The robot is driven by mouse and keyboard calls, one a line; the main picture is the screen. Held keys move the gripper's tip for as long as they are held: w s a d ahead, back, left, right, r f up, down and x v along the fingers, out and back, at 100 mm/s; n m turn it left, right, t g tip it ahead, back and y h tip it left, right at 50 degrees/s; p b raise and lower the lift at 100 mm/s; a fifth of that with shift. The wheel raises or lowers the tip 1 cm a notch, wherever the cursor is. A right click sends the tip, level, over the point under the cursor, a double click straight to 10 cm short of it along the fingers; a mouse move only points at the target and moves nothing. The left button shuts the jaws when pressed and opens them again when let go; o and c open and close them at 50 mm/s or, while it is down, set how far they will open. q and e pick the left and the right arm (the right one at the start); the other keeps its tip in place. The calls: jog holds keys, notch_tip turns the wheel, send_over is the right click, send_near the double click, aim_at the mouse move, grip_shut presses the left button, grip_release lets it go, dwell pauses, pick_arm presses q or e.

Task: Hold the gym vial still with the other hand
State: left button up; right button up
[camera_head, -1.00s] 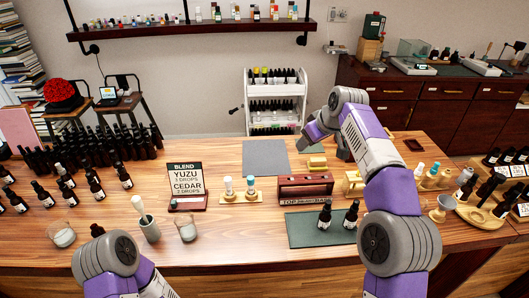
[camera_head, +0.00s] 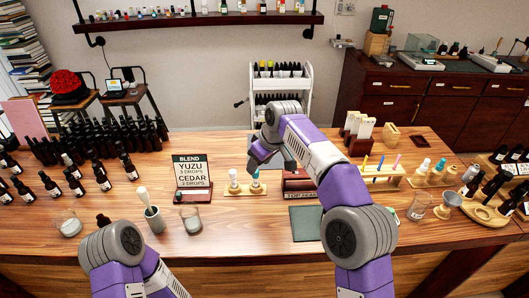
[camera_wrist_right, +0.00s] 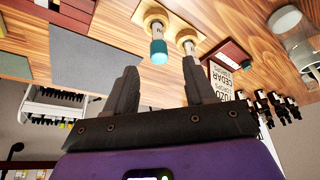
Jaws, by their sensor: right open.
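Two small vials stand in wooden holders at the middle of the table: a white-capped vial (camera_head: 233,175) and a teal-capped vial (camera_head: 256,180) to its right. I cannot read which one is the gym vial. My right gripper (camera_head: 256,163) is at the teal-capped vial in the head view and partly covers it. In the right wrist view my right gripper (camera_wrist_right: 158,78) is open and empty. The teal cap (camera_wrist_right: 158,52) lies ahead between its fingers, and the white-capped vial (camera_wrist_right: 187,42) is near the other finger. My left arm shows at lower left, its gripper out of view.
A blend sign (camera_head: 190,170) stands left of the vials. A dark red rack (camera_head: 298,181) and a green mat (camera_head: 305,224) lie to the right, partly behind my right arm. Glass beakers (camera_head: 191,218) and many dark bottles stand at left.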

aim_at(257, 171)
jog(key=shift+x, duration=1.8)
